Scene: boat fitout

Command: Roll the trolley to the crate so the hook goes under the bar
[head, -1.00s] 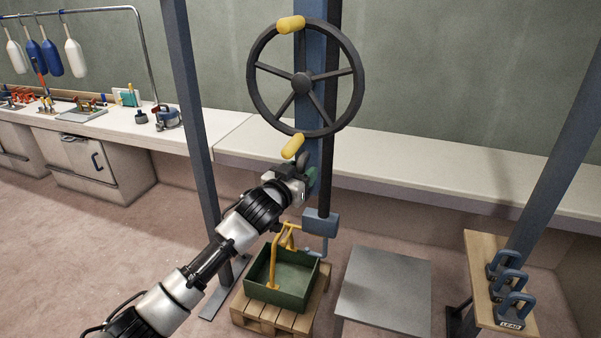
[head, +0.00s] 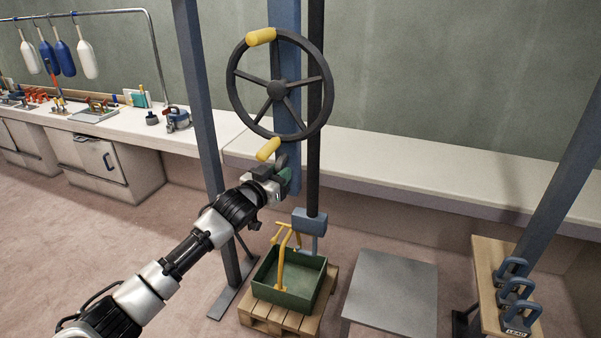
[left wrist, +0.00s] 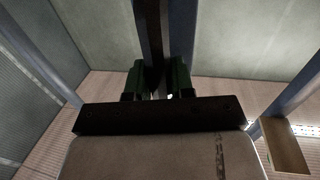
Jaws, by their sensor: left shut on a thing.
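The trolley shows as a blue upright (head: 287,95) with a dark spoked wheel (head: 277,91) and a black pole (head: 315,170). At the pole's foot are a blue-grey block (head: 310,221) and a small grey hook (head: 315,243). The green crate (head: 277,297) stands below, with a yellow bar (head: 287,229) on a frame above it. The hook is right of the bar, near its height; its tip is too small to judge. My left gripper (head: 284,176) is shut on the trolley's upright; a dark post stands between its fingers (left wrist: 156,82). My right gripper is out of view.
The crate sits on a wooden pallet (head: 262,323). A grey platform (head: 392,290) stands right of it. Lead weights (head: 516,290) rest on a wooden board at far right. Blue frame posts (head: 203,130) flank the space; a white bench (head: 390,170) runs behind.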

